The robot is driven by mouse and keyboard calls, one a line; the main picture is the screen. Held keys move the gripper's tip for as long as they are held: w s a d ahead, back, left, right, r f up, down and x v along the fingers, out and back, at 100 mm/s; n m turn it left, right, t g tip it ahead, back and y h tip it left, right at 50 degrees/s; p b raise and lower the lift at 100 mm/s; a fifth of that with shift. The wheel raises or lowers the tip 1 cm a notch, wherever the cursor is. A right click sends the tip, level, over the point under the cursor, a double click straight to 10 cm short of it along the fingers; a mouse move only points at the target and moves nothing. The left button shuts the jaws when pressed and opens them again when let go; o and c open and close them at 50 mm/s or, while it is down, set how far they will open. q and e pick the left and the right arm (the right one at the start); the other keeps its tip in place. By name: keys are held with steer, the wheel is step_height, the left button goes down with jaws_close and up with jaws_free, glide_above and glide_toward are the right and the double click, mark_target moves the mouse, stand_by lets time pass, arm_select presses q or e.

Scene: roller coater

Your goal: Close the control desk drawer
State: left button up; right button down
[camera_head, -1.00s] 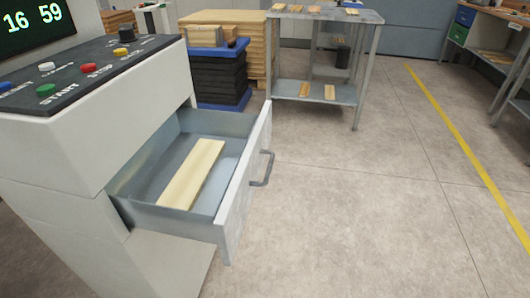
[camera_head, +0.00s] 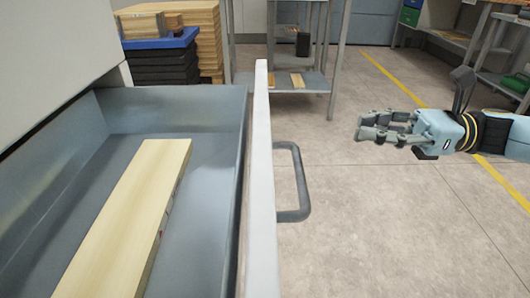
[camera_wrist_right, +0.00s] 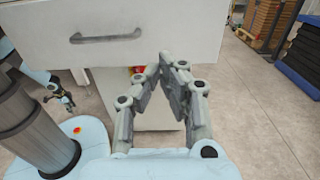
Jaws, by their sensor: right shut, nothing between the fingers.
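The control desk drawer (camera_head: 262,190) is pulled out, its light front panel standing edge-on in the head view. A wooden board (camera_head: 130,225) lies inside on the grey drawer bottom. The drawer handle (camera_head: 298,180) is a dark grey bar on the outer face. My right gripper (camera_head: 362,128) is to the right of the handle, apart from it, fingers pointing left toward the drawer front. In the right wrist view the fingertips (camera_wrist_right: 172,58) are together and empty, below and right of the handle (camera_wrist_right: 105,37). My left gripper is not in the head view.
The desk body (camera_head: 60,45) rises at the left. A stack with a blue tray (camera_head: 160,43) and wooden boards (camera_head: 205,30) stands behind the drawer. A metal table (camera_head: 300,82) is at the back. Grey floor right of the handle is free.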

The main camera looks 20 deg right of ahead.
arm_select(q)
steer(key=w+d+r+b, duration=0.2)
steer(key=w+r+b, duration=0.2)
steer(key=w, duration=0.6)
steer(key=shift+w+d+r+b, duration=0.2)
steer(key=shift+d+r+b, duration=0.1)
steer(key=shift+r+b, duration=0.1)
arm_select(e)
steer(key=x, duration=1.3)
steer(key=shift+a+f, duration=0.25)
steer(key=shift+f, duration=0.35)
steer(key=shift+w, duration=0.1)
